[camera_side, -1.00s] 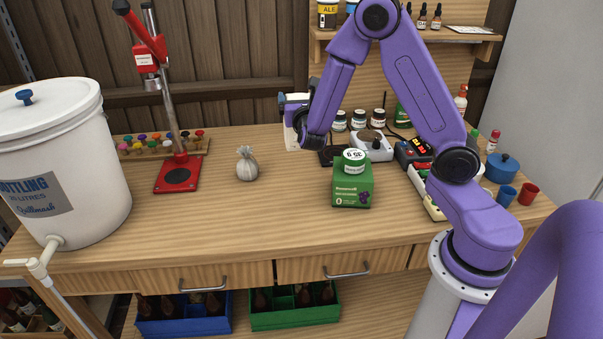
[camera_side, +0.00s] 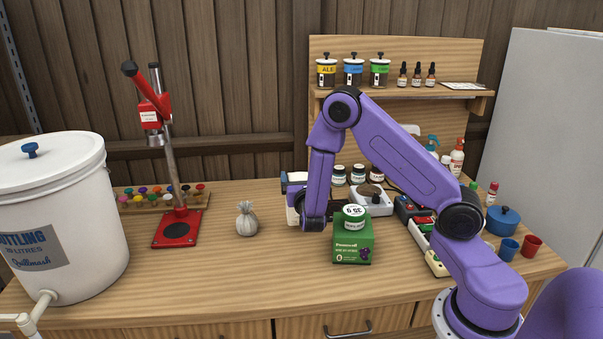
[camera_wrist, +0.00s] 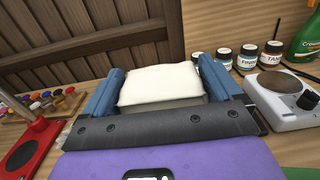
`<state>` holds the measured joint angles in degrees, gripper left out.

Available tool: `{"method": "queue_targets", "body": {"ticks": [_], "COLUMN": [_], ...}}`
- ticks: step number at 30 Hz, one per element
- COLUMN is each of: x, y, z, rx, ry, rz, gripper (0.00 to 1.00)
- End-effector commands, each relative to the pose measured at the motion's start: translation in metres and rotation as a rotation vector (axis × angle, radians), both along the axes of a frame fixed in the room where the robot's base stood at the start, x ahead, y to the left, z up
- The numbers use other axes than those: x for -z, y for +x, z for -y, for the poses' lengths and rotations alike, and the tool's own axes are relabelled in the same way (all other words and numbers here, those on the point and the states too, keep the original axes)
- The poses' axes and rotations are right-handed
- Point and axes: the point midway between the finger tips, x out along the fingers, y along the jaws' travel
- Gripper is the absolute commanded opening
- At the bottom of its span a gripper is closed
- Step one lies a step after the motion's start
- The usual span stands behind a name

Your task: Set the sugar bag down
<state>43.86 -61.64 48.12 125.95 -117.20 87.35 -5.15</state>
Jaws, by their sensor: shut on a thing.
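The sugar bag (camera_wrist: 160,85) is a white, soft-edged block. In the wrist view it sits between the two blue fingers of my gripper (camera_wrist: 162,92), which is shut on it. In the side view the bag (camera_side: 293,215) shows as a white patch low beside my wrist, left of the green box. My gripper (camera_side: 294,182) is mostly hidden behind my purple arm there. The bag's lower end is close to the bench top (camera_side: 200,275); I cannot tell whether it touches.
A green box with a jar (camera_side: 352,248) stands just right of my gripper. A scale (camera_side: 372,202) and small jars (camera_side: 357,174) are behind it. A tied pouch (camera_side: 247,218), red capper (camera_side: 176,228) and white bucket (camera_side: 60,215) stand left.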

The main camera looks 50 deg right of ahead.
Motion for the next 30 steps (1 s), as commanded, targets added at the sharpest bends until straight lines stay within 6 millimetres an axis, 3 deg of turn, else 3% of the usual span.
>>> {"method": "queue_targets", "body": {"ticks": [8,23,24,30], "x": [0.024,0.029,0.030,0.030], "y": [0.000,0.001,0.000,0.000], "z": [0.000,-0.001,0.000,0.000], "rx": [0.000,-0.001,-0.001,0.000], "ry": [-0.004,-0.002,0.000,0.001], "rz": [0.005,0.006,0.000,-0.001], "gripper": [0.07,0.07,1.00,1.00]}}
